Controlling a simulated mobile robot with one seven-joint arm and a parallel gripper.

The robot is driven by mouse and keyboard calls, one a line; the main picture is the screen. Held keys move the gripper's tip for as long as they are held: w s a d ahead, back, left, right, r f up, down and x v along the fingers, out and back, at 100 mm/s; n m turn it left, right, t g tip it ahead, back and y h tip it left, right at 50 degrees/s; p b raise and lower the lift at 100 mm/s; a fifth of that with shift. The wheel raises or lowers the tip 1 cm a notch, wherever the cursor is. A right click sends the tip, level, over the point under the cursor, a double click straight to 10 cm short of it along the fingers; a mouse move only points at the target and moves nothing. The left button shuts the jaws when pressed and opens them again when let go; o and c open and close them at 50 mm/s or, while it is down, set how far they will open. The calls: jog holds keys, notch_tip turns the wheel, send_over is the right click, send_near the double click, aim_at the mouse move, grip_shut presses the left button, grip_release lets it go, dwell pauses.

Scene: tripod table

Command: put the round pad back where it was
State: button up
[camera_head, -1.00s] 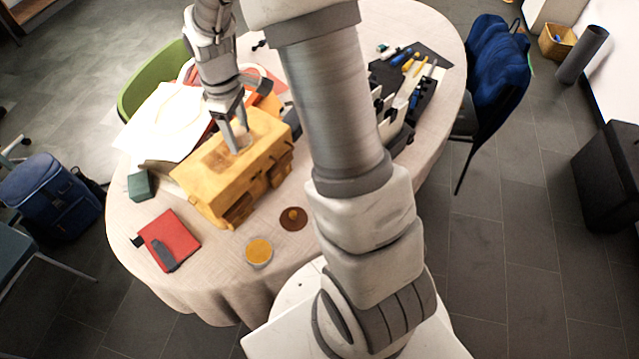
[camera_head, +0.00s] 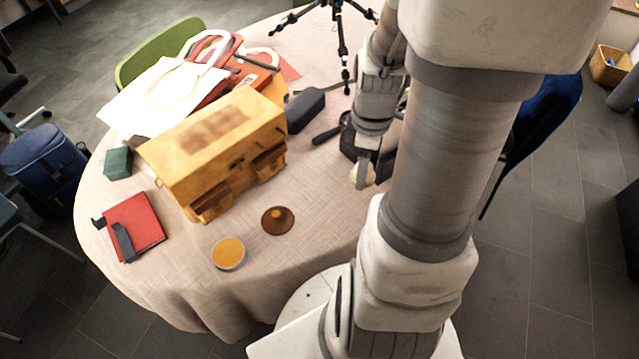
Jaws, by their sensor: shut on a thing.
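My gripper (camera_head: 362,182) is at the right of the table, pointing down, shut on a small pale, cream-coloured round thing (camera_head: 369,174), which looks like the round pad. The fingers hide part of it. It seems to be held above the cloth, but its height is hard to tell. The yellow-brown box-shaped bag (camera_head: 235,135) stands left of my gripper, with a darker worn patch on its bare top. My gripper is clear of the bag.
A brown disc (camera_head: 277,220) and an orange-topped round tin (camera_head: 229,254) lie in front of the bag. A red notebook (camera_head: 142,222) and green box (camera_head: 118,163) are left. A dark case (camera_head: 305,110) and black tripod (camera_head: 341,45) stand behind.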

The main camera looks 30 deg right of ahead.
jog(key=b, duration=0.2)
send_over(316, 186)
notch_tip(316, 186, down, 7)
jog(key=shift+r, duration=0.1)
jog(key=shift+f+b, duration=0.8)
jog(key=shift+f, duration=1.1)
jog(key=shift+f, duration=0.2)
jog(key=o, duration=1.3)
